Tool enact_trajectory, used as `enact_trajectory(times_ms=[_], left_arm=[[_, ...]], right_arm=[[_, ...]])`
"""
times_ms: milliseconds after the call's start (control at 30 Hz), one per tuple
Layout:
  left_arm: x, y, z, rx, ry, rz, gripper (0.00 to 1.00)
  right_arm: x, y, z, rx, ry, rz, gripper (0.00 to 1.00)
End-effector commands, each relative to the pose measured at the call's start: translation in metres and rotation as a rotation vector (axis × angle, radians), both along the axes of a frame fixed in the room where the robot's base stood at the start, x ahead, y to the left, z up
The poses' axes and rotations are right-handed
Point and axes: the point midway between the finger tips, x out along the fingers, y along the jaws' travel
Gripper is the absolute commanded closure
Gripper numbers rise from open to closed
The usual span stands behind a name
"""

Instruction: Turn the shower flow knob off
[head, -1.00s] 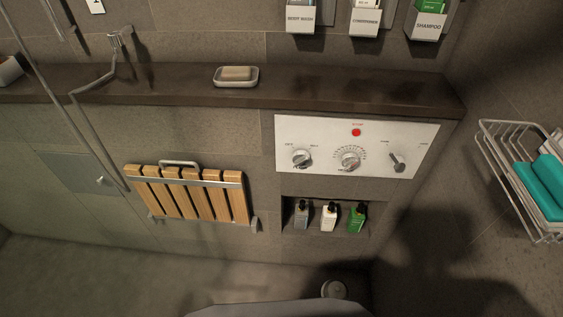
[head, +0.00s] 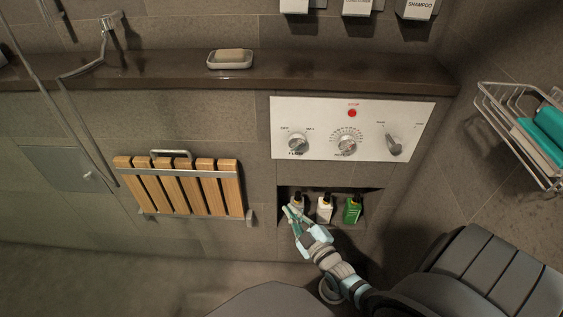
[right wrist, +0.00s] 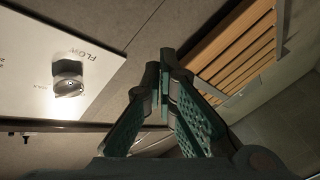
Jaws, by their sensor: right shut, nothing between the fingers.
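The shower flow knob (head: 298,144) is a round metal knob at the left of the white control panel (head: 320,111), with OFF lettering at its upper left. In the right wrist view the flow knob (right wrist: 68,78) shows at the left, beside the FLOW label. My right gripper (head: 291,212) is shut and empty. It is below the panel and the flow knob, in front of the bottle niche, and touches neither knob nor panel. In the right wrist view its fingertips (right wrist: 168,62) are close together, to the right of the knob. My left gripper is not in view.
A middle dial (head: 347,145), a right lever knob (head: 394,146) and a red button (head: 352,113) share the panel. Several bottles stand in the niche below. A folded wooden seat (head: 185,187) hangs left. A dark ledge (head: 330,68) juts out above the panel.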

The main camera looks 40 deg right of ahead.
Motion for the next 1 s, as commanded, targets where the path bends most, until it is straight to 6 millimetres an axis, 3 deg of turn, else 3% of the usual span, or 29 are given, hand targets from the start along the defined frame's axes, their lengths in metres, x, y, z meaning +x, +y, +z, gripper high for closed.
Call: enact_trajectory(times_ms=[33,100,200,367,733,833,1000], left_arm=[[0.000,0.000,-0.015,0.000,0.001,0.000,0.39],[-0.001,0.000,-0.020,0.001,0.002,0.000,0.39],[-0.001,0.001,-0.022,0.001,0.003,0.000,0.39],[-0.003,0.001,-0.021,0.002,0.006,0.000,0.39],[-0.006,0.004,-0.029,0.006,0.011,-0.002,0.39],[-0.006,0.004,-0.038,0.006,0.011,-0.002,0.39],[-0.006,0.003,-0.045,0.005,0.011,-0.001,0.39]], right_arm=[[0.010,-0.001,0.039,-0.075,-0.156,-0.009,1.00],[0.012,-0.001,0.095,-0.164,-0.333,-0.038,1.00],[0.009,0.001,0.136,-0.225,-0.452,-0.069,1.00],[0.022,0.003,0.153,-0.235,-0.469,-0.072,1.00],[0.094,-0.010,0.185,-0.232,-0.465,-0.073,1.00],[0.087,-0.020,0.169,-0.234,-0.457,-0.072,1.00],[0.078,-0.029,0.158,-0.233,-0.460,-0.071,1.00]])
